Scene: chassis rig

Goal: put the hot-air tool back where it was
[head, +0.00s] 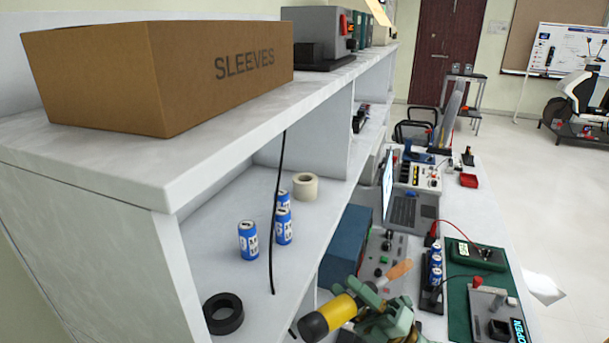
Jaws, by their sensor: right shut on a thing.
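The hot-air tool, a yellow and black barrel (338,312), shows at the bottom centre of the head view, beside the front of the shelf unit. My right gripper (372,308), greenish, is shut on it at the right end of the yellow part. The tool lies tilted, its black end toward the lower left. What is directly under the tool cannot be seen. My left gripper is not in view.
The shelf (232,277) holds several blue cells (249,240), a tape roll (305,186), a black ring (223,313) and a hanging black cable (277,220). A SLEEVES box (100,75) sits on top. The bench beyond holds a blue box (346,245), laptop (405,210) and green mat (458,305).

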